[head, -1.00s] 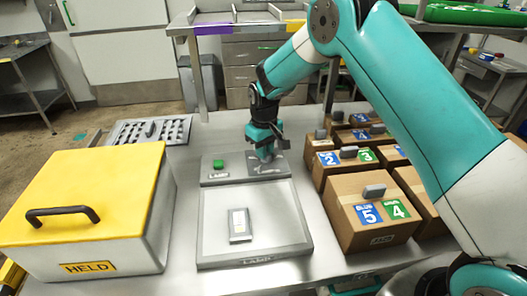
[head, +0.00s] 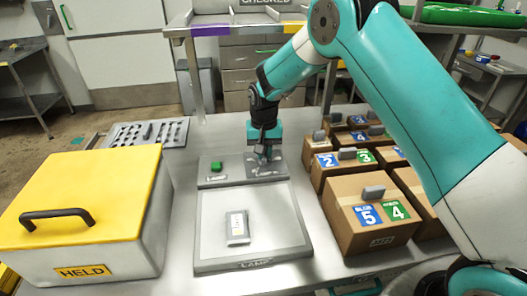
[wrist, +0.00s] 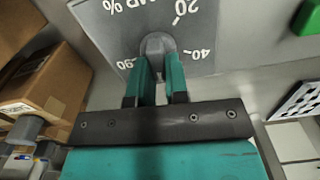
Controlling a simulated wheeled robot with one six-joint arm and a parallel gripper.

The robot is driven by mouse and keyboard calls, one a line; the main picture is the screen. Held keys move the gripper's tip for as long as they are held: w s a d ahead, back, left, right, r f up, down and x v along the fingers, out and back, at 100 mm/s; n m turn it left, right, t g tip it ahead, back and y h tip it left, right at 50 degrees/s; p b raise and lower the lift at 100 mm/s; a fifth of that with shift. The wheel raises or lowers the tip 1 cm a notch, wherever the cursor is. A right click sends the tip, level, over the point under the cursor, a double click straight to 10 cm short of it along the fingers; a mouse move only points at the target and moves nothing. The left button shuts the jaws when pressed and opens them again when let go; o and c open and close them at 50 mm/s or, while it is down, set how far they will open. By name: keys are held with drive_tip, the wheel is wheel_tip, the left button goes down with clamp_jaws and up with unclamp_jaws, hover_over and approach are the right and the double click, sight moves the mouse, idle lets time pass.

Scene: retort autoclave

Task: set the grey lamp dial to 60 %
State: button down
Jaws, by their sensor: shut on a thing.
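The grey lamp dial (wrist: 158,44) sits on a dark grey panel (wrist: 120,28) lettered with a % sign. My gripper (wrist: 160,72) is shut on the dial, one teal finger on each side. The fingers cover part of the dial, and I cannot tell its exact setting. In the head view my gripper (head: 264,156) points down at the panel (head: 279,171), behind the light box, and hides the dial.
A green button (head: 216,168) is left of the dial. A small labelled packet (head: 237,227) lies on the light box (head: 208,220). A yellow-lidded HELD box (head: 110,190) stands at left, a perforated tray (head: 120,137) behind it. Numbered cartons (head: 355,190) crowd the right.

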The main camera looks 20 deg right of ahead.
idle(0.4)
drive_tip(key=c, duration=1.1)
unclamp_jaws()
wheel_tip(320, 180, up, 18)
drive_tip(key=shift+f+b, duration=0.25)
drive_tip(key=shift+b, duration=0.9)
drive_tip(key=s+a+n+y, duration=0.1)
drive_tip(key=s+n, duration=0.2)
drive_tip(key=s, duration=0.9)
drive_tip(key=s+a+r+n+y, duration=0.1)
drive_tip(key=s+a+n, duration=0.1)
drive_tip(key=s, duration=1)
drive_tip(key=s+a+n+y, duration=0.1)
drive_tip(key=s+n, duration=0.3)
drive_tip(key=s, duration=0.7)
drive_tip(key=shift+s+a+r+n+y, duration=0.25)
drive_tip(key=shift+s+a+n+y, duration=0.15)
drive_tip(key=shift+y, duration=0.2)
